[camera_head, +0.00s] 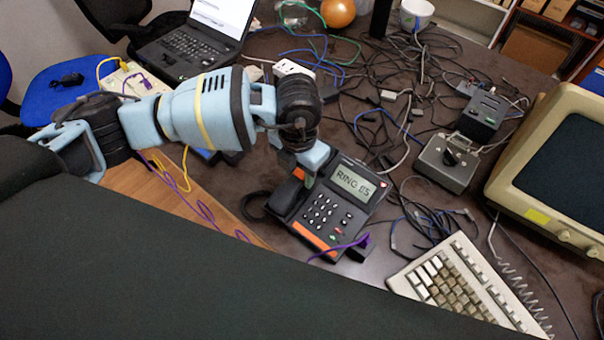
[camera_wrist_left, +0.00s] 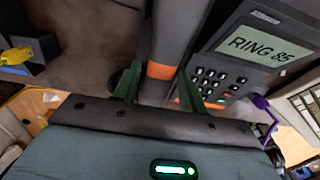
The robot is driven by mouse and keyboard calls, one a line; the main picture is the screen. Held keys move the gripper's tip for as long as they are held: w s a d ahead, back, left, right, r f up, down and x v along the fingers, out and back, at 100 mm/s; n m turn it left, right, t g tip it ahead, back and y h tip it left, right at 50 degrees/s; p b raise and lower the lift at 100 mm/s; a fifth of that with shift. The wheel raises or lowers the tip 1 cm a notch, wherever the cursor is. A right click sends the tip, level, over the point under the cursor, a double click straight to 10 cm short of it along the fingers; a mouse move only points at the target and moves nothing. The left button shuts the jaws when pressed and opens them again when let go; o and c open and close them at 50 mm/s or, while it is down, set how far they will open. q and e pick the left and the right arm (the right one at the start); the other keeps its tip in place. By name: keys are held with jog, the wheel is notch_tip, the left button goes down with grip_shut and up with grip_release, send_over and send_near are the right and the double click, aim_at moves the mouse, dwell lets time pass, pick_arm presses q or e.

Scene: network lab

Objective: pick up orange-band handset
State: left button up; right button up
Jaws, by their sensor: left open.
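The desk phone (camera_head: 333,212) is dark, with a lit screen reading "RING 85", a keypad and an orange strip. Its dark handset (camera_head: 286,197) lies along the phone's left side, with an orange band near the upper end. The handset also shows in the left wrist view (camera_wrist_left: 176,35), its orange band just beyond the fingers. My left gripper (camera_head: 305,179) is over the upper part of the handset. In the left wrist view my left gripper (camera_wrist_left: 158,88) is open, one green finger on each side of the handset. Whether they touch it is unclear. My right gripper is not in view.
A beige keyboard (camera_head: 455,283) and a beige monitor (camera_head: 560,170) stand to the right. A grey box with a black knob (camera_head: 447,162) and many tangled cables lie beyond the phone. A laptop (camera_head: 190,50) is at the back left. A purple cable (camera_head: 340,246) crosses the phone's front.

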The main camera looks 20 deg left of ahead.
pick_arm(q)
notch_tip(320, 180, down, 2)
jog(key=shift+f, duration=0.1)
jog(key=c, duration=0.8)
jog(key=shift+c, duration=0.2)
jog(key=shift+r, duration=0.65)
jog(key=shift+s+d+r, duration=0.1)
jog(key=shift+s+r, duration=0.1)
jog(key=shift+r, duration=0.45)
jog(key=shift+s+d+r, duration=0.1)
jog(key=shift+s+r, duration=0.1)
jog(key=shift+r, duration=0.4)
jog(key=s+d, duration=0.2)
jog(key=s, duration=0.5)
jog(key=s+d+r, duration=0.1)
jog(key=s+d, duration=0.1)
jog(key=s, duration=0.5)
jog(key=shift+s+d+r, duration=0.2)
jog(key=shift+s+d, duration=0.05)
jog(key=shift+d, duration=0.05)
